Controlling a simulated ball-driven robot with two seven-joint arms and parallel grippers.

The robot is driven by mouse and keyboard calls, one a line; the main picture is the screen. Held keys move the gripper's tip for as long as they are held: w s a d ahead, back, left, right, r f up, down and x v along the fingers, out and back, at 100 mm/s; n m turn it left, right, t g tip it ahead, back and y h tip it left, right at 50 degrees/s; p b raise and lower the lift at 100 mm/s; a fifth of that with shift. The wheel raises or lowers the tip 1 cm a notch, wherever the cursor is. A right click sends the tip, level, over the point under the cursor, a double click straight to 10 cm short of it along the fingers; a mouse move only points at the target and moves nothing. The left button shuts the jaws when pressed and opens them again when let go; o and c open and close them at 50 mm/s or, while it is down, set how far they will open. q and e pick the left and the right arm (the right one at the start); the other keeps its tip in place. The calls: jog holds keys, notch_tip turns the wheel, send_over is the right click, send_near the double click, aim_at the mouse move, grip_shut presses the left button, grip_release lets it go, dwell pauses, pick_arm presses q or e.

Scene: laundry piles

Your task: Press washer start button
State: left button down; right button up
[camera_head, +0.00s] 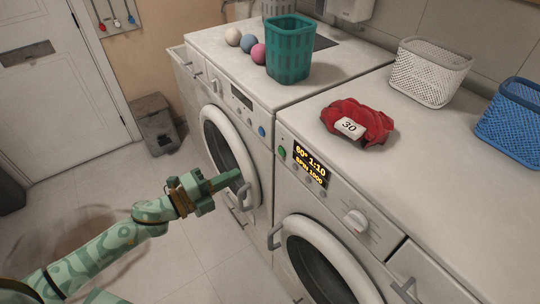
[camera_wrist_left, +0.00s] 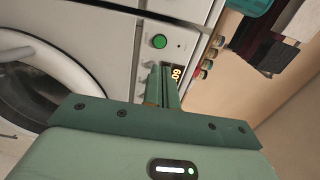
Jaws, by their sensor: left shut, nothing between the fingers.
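The washer (camera_head: 340,220) with the lit display (camera_head: 310,165) is at the right in the head view; the display reads 60°, 1:10, SPIN 1000. A round green button (camera_head: 281,152) sits just left of the display. In the wrist view the green button (camera_wrist_left: 160,41) shows clearly on the white panel, with part of the display (camera_wrist_left: 177,73) beside the fingers. My left gripper (camera_head: 238,175) is shut and empty, in front of the left machine's door, left of and below the green button and apart from it. My right gripper is out of view.
The left machine (camera_head: 236,85) has a round door and a blue button (camera_head: 262,131). On top are a teal basket (camera_head: 289,55) and several balls. A red cloth (camera_head: 362,118) with a "30" tag, a white basket (camera_head: 428,72) and a blue basket (camera_head: 515,120) stand on the right.

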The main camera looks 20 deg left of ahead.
aim_at(280, 150)
pick_arm(q)
jog(key=x, duration=1.1)
jog(key=shift+w+d, duration=0.3)
jog(key=shift+w, duration=0.05)
jog(key=shift+w+d+r, duration=0.1)
jog(key=shift+w+d, duration=0.25)
jog(key=shift+w, duration=0.1)
jog(key=shift+r, duration=0.1)
jog(key=shift+a, duration=0.1)
